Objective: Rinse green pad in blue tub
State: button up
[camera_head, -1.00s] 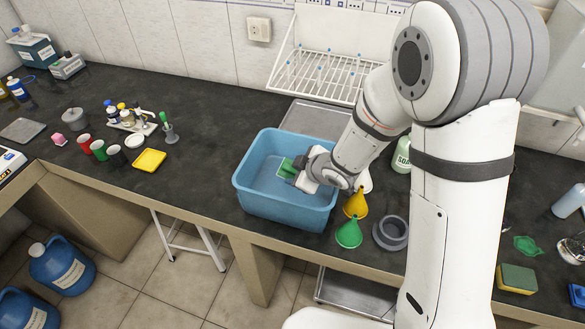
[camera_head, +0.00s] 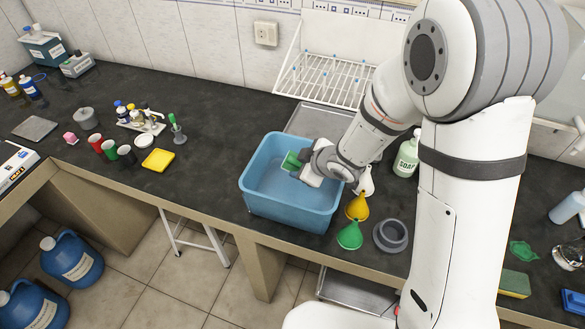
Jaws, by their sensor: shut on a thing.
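The blue tub (camera_head: 290,208) stands on the dark bench top, left of my arm. My gripper (camera_head: 301,167) is over the tub's right part and is shut on the green pad (camera_head: 290,160). The pad is tilted and shows on the gripper's left side, within the tub's outline. I cannot tell how far below the rim it is. Part of the pad is hidden by the gripper. Whether the tub holds water is not clear.
A yellow funnel (camera_head: 357,207), a green funnel (camera_head: 350,236) and a grey ring (camera_head: 391,235) stand close to the tub's right. A soap bottle (camera_head: 407,155) is behind them. A wall drying rack (camera_head: 326,79) hangs behind. Bench left of the tub is clear up to a yellow tray (camera_head: 158,160).

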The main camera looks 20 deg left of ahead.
jog(key=shift+r+p, duration=2.05)
jog(key=shift+r, duration=0.75)
jog(key=shift+r, duration=2)
jog(key=shift+s+f, duration=0.1)
